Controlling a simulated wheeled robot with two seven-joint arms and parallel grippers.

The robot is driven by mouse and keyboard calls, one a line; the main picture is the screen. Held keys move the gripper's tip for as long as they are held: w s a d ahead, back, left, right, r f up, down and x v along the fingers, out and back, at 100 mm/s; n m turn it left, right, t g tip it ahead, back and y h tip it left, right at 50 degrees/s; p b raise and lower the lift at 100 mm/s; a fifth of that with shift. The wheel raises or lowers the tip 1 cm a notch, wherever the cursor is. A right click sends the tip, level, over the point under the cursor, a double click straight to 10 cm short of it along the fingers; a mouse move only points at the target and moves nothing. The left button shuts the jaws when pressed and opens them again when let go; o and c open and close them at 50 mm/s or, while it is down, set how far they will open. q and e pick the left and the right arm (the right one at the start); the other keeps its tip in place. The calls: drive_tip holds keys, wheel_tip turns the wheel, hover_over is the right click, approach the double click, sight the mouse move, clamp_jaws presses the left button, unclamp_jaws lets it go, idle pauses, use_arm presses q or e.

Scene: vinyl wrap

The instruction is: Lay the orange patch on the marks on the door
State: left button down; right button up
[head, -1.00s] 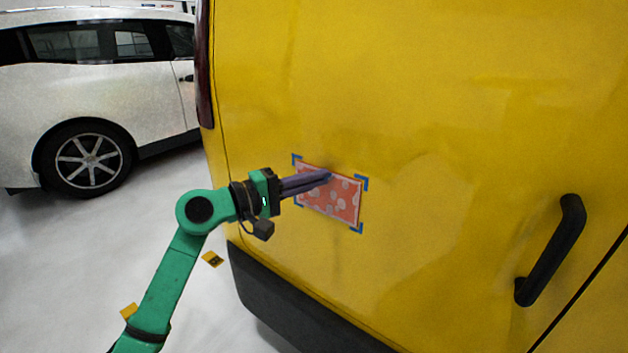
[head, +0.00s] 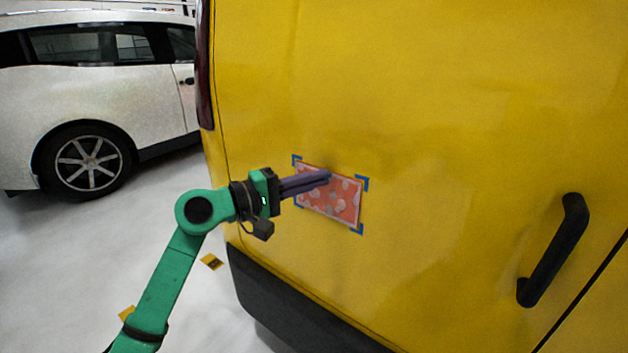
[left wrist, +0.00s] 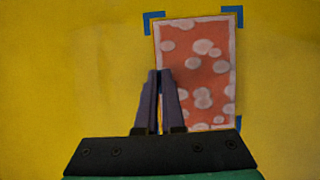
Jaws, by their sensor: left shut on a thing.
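The orange patch (head: 338,203), with pale spots and a light border, lies flat against, or very close to, the yellow door (head: 430,120). It sits inside the blue corner marks (head: 362,182), its corners close to them. My left gripper (head: 328,177) reaches in from the left, its purple fingers along the patch's upper part, shut on its edge. In the left wrist view the fingers (left wrist: 157,74) are close together over the left edge of the patch (left wrist: 205,65). The top two marks (left wrist: 235,14) show there; the lower left is mostly hidden. My right gripper is out of view.
A black door handle (head: 553,250) stands out at the right. A dark bumper (head: 290,305) runs below the door. A white car (head: 90,90) is parked at the left. Small yellow pieces (head: 211,262) lie on the pale floor. The door around the patch is clear.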

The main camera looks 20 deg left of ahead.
use_arm(q)
drive_tip(key=c, duration=1)
unclamp_jaws()
drive_tip(key=shift+w, duration=0.1)
drive_tip(key=shift+o, duration=0.2)
